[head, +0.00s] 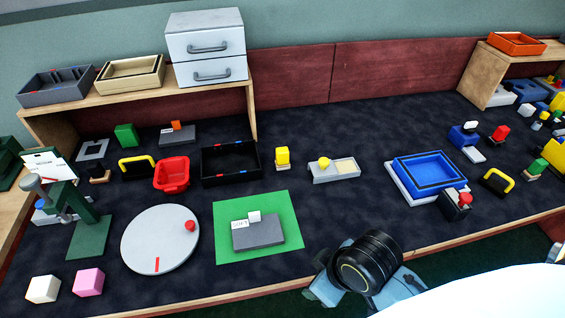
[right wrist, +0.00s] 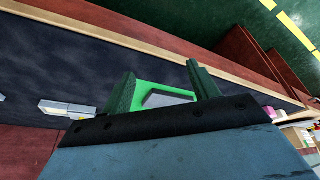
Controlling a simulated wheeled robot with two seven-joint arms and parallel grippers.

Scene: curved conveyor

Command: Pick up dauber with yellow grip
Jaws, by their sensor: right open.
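A yellow-gripped stamp-like piece (head: 283,157) stands upright on a pale wooden base, right of the black tray. A round yellow knob (head: 324,162) sits on a grey tray with a tan pad (head: 345,167); I cannot tell for certain which is the dauber. My right gripper (right wrist: 161,90) is open with its two green fingers apart and nothing held between them. The green mat (right wrist: 150,88) shows beyond the fingers. My arm shows at the lower middle of the head view, but its fingertips are hidden there. My left gripper is not in view.
The black tray (head: 231,178), red bin (head: 172,174), round grey turntable (head: 160,239) and green mat (head: 257,197) lie left of the yellow pieces. A blue tray (head: 430,173) stands to the right. Dark table between the grey and blue trays is clear.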

